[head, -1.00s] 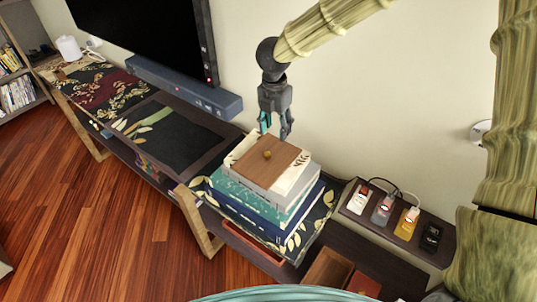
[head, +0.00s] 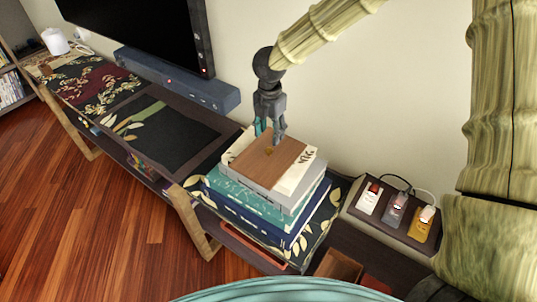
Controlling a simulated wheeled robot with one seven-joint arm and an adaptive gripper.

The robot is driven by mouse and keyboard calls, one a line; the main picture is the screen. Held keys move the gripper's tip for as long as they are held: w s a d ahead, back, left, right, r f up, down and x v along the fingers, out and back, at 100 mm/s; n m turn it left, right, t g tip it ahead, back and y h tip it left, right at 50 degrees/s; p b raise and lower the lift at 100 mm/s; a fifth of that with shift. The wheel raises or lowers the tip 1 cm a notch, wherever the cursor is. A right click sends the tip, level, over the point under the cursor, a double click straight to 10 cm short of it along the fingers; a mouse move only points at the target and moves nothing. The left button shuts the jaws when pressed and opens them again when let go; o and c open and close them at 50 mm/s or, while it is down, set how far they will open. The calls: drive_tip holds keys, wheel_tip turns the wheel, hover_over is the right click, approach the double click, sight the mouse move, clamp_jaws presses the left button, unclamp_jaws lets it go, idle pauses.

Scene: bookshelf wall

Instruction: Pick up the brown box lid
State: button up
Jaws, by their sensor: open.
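My gripper (head: 270,140) points down at the lid.
A black screen (head: 140,25) and a soundbar (head: 180,80) stand behind to the left. A charging shelf (head: 395,228) with several devices and cables is on the right. A dark cloth (head: 170,135) covers the bench left of the stack. The wall is close behind the arm.

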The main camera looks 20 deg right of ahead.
sight(269, 150)
drive_tip(key=shift+f, duration=0.5)
drive_tip(key=shift+s+f+p, duration=0.35)
drive_tip(key=shift+f+p, duration=0.15)
drive_tip(key=shift+s+a+f+p, duration=0.1)
drive_tip(key=shift+f+p, duration=0.25)
drive_tip(key=shift+f, duration=0.7)
drive_tip(key=shift+s+a+f+p, duration=0.1)
drive_tip(key=shift+f+p, duration=0.25)
drive_tip(key=shift+f, duration=0.7)
drive_tip(key=shift+c, duration=0.2)
clamp_jaws()
